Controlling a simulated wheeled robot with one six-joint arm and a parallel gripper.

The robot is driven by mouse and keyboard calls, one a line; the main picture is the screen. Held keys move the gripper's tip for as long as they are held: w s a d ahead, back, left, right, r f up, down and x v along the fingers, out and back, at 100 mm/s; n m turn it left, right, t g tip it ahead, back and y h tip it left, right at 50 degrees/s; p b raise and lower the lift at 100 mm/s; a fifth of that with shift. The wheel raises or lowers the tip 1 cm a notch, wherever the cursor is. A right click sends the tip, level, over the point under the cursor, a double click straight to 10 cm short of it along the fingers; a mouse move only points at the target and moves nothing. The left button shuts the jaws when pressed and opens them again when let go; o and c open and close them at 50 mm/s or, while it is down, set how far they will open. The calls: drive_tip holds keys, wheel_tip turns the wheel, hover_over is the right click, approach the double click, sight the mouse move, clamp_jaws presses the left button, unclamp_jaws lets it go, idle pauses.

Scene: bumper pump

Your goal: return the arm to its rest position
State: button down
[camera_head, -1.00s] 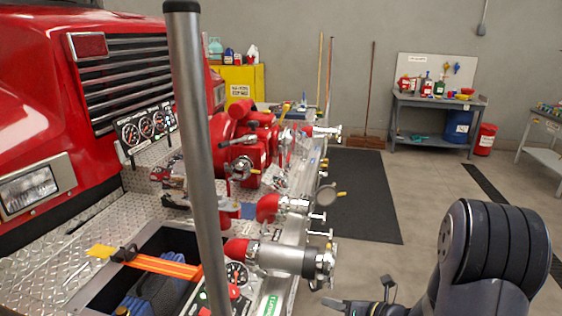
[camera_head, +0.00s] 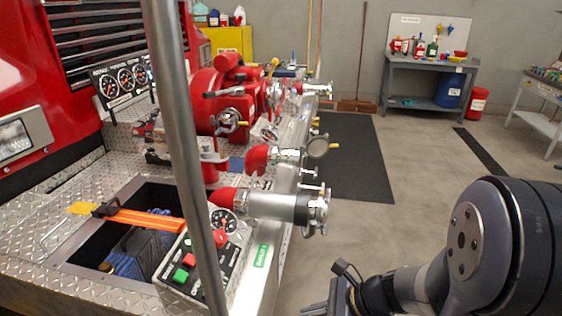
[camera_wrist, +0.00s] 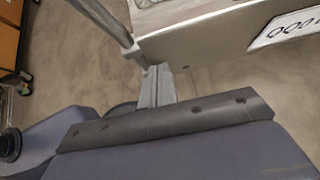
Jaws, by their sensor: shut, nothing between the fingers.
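My gripper (camera_head: 328,304) shows in part at the bottom edge of the head view, right of the truck bumper and clear of it. In the wrist view my gripper (camera_wrist: 157,72) has its two grey fingers together, with nothing between them. It points at the concrete floor beside the bumper's side (camera_wrist: 225,40). My dark arm joint fills the lower right of the head view.
The diamond-plate bumper (camera_head: 60,215) carries a red pump (camera_head: 225,95), a control box (camera_head: 190,270) and outlets jutting right (camera_head: 318,207). A grey upright pole (camera_head: 180,130) stands in front. A black mat (camera_head: 350,150) and open floor lie right.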

drive_tip(key=s+d+f+n+g+h+b, duration=0.1)
drive_tip(key=s+d+f+n+h+b, duration=0.1)
drive_tip(key=s+f+n+b, duration=0.5)
drive_tip(key=s+d+f+n+g+h+b, duration=0.1)
drive_tip(key=s+d+f+n+h+b, duration=0.2)
drive_tip(key=s+f+n+h+b, duration=0.2)
wheel_tip(320, 180, down, 4)
drive_tip(key=s+n+b, duration=0.2)
drive_tip(key=n, duration=0.3)
drive_tip(key=shift+d+f+h, duration=0.15)
drive_tip(key=shift+d+h, duration=0.1)
drive_tip(key=shift+h, duration=0.05)
